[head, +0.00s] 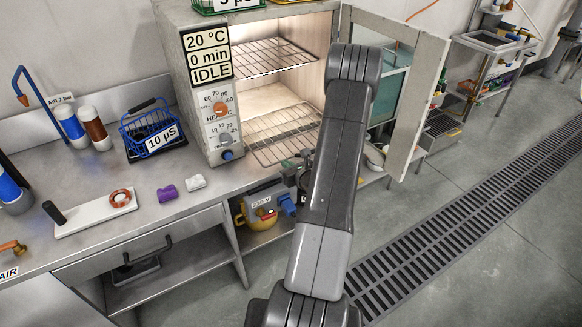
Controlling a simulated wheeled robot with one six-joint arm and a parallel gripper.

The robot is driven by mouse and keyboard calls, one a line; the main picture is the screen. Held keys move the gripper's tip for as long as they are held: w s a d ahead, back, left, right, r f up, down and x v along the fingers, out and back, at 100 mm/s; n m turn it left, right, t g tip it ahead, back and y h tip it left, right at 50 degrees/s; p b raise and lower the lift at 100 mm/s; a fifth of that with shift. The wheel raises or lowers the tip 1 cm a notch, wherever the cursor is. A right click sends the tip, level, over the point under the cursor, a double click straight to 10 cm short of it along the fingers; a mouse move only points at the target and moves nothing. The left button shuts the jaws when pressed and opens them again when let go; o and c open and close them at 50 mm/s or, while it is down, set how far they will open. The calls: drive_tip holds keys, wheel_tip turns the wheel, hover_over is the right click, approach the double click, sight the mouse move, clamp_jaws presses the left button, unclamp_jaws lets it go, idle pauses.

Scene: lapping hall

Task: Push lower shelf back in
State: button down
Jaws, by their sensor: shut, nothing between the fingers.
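The oven (190,75) stands on the steel bench with its door (418,95) swung wide open to the right. Inside, the lower wire shelf (268,140) sits low in the chamber, and its front part juts out past the opening. The upper wire shelf (270,55) sits higher inside. My gripper (297,166) shows only in part beside my arm, close to the front right of the lower shelf. It is shut and empty. My arm hides the shelf's right end, and I cannot tell whether the gripper touches it.
The open door stands right of my arm. A blue wire basket (152,128), a purple piece (167,193) and a white piece (196,182) are on the bench. The floor at right is clear around a drain grate (470,215).

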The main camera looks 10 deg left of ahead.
sight(258, 131)
drive_tip(key=shift+a, duration=0.1)
drive_tip(key=w+a+b, duration=0.2)
drive_tip(key=w+a, duration=0.2)
drive_tip(key=w, duration=0.2)
drive_tip(key=w+a+b, duration=0.3)
drive_tip(key=w+a, duration=0.2)
drive_tip(key=w, duration=0.2)
drive_tip(key=w+a+b, duration=0.2)
drive_tip(key=w+a, duration=0.3)
drive_tip(key=w, duration=0.1)
drive_tip(key=shift+w+a+b, duration=0.15)
drive_tip(key=shift+w+b, duration=0.2)
drive_tip(key=shift+b, duration=0.05)
drive_tip(key=shift+w+a, duration=0.3)
drive_tip(key=shift+w, duration=0.2)
drive_tip(key=shift+r, duration=0.15)
drive_tip(key=shift+d, duration=0.1)
drive_tip(key=shift+s+d+f+b, duration=0.15)
drive_tip(key=shift+s+d+b, duration=0.3)
drive_tip(key=shift+s, duration=0.1)
drive_tip(key=shift+s+d+f+b, duration=0.15)
drive_tip(key=shift+s+d+b, duration=0.3)
drive_tip(key=shift+s, duration=0.05)
drive_tip(key=b+v, duration=0.2)
drive_tip(key=v, duration=0.9)
drive_tip(key=shift+s+f, duration=0.1)
drive_tip(key=shift+s, duration=0.15)
